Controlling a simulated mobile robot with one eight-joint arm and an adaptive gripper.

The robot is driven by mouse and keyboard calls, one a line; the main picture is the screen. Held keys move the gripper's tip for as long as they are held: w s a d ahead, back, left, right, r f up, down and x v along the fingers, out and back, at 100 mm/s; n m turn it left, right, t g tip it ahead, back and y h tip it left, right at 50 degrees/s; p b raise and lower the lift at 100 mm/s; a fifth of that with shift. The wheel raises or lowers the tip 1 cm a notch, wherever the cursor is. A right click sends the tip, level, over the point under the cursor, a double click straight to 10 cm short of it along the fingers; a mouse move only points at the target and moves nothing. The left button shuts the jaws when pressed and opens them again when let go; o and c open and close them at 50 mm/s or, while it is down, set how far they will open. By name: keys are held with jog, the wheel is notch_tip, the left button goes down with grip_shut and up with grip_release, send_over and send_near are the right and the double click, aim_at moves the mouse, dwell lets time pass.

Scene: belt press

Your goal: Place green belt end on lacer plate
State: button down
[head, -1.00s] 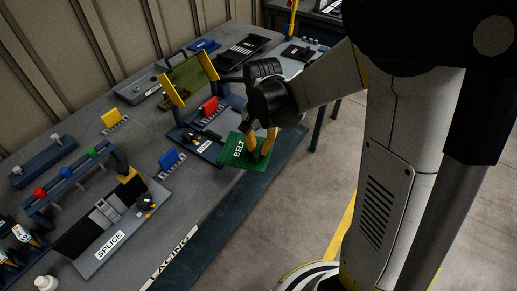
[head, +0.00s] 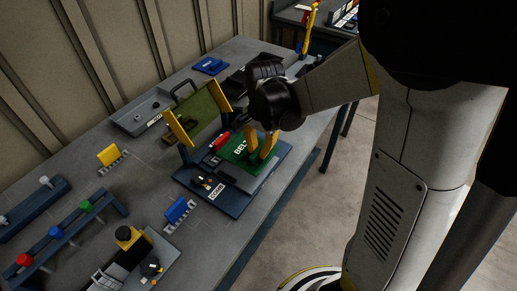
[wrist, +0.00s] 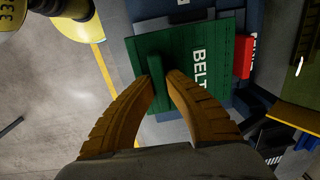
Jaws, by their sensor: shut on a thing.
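The green belt end (head: 238,148), lettered BELT, is a flat green sheet with a raised green tab. My gripper (head: 258,155) is shut on the tab, its two orange fingers one on each side. The wrist view shows the belt end (wrist: 190,30) spread beyond my fingers (wrist: 162,82). In the head view the belt end is over the right part of a dark blue lacer station with a grey plate strip (head: 262,180). It covers much of the plate. Whether it touches the plate or hovers just above cannot be told.
A yellow-framed tilted guard (head: 184,129) stands raised behind the station. A red block (head: 221,140) lies close beside the belt end. A blue comb-like piece (head: 178,209) and a yellow one (head: 109,156) stand to the left. The bench's front edge is near.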

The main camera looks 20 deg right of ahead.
jog(key=shift+w+f+b, duration=0.1)
jog(key=shift+f+b, duration=2.35)
jog(key=shift+f, duration=0.5)
jog(key=shift+f+b, duration=0.5)
jog(key=shift+f, duration=0.1)
jog(key=c, duration=1.4)
grip_release()
jog(key=shift+c, duration=0.2)
jog(key=r, duration=1.2)
jog(key=shift+s+d, duration=0.2)
jog(key=shift+s, duration=0.1)
jog(key=s+r+n+t, duration=0.2)
jog(key=s+n+t, duration=0.4)
jog(key=s+n, duration=0.4)
jog(key=shift+s+a+n+t, duration=0.2)
jog(key=shift+s+n+t, duration=0.2)
jog(key=shift+s, duration=0.65)
